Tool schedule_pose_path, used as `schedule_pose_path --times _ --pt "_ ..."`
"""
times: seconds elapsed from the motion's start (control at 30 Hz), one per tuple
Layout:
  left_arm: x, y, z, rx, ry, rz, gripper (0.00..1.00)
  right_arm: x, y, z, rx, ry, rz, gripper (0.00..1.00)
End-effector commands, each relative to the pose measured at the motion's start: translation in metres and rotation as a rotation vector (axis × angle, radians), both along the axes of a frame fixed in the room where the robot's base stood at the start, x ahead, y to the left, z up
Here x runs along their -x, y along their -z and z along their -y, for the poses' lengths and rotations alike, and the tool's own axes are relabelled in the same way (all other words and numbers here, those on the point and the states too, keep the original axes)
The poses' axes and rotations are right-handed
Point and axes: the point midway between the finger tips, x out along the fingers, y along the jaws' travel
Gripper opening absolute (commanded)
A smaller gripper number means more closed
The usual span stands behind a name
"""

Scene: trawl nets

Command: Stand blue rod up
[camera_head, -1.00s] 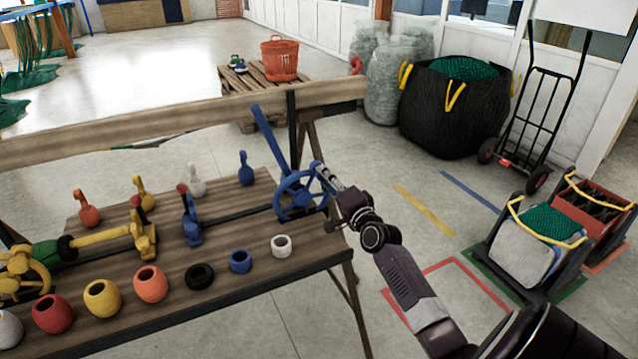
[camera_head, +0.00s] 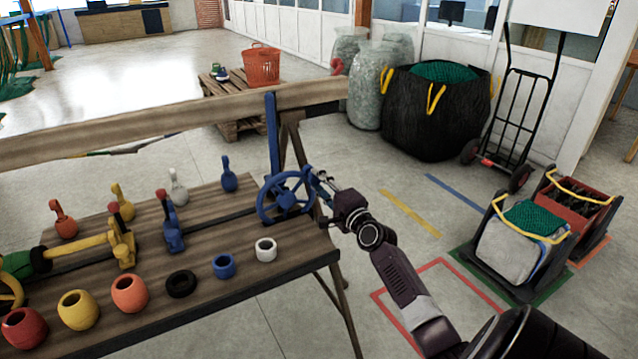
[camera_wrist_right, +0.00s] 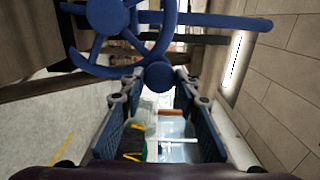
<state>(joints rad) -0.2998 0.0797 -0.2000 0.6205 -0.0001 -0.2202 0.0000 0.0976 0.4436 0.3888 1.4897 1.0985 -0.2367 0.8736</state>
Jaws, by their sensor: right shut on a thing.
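The blue rod (camera_head: 271,135) stands about upright at the blue handwheel (camera_head: 287,197), on the right end of the wooden bench. In the right wrist view the rod (camera_wrist_right: 220,20) runs to the right from the wheel (camera_wrist_right: 108,15). My right gripper (camera_head: 322,186) is at the wheel's right side, shut on the wheel's blue round handle. In the wrist view this handle (camera_wrist_right: 158,77) sits between the fingertips. The fingers partly hide the grip. My left gripper is not in view.
The wooden bench (camera_head: 185,235) carries several coloured rings and small hooked weights. A wooden beam (camera_head: 180,118) runs behind it. A black bag (camera_head: 435,120), a hand truck (camera_head: 515,110) and crates (camera_head: 520,240) stand to the right.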

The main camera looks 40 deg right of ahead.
Motion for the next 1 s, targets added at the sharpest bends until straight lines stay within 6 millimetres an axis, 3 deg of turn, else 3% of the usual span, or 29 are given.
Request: schedule_pose_path --times 0.1,0.13,0.3,0.67,0.77,1.0 --pt "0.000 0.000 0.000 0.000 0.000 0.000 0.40 0.001 0.001 0.002 0.000 0.004 -0.002 0.00" --pt "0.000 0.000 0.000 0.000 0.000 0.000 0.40 0.001 0.001 0.002 0.000 0.004 -0.002 0.30" --pt "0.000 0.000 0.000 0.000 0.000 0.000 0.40 0.001 0.001 0.001 0.000 0.002 -0.002 0.48" --pt "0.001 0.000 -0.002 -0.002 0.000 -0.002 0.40 0.005 0.001 -0.001 -0.001 0.000 -0.001 0.48" --pt "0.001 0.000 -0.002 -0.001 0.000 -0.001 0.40 0.015 0.002 -0.004 -0.003 0.000 -0.001 0.48" --pt "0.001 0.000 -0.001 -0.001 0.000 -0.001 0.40 0.061 0.003 -0.014 -0.001 0.001 -0.004 0.48"
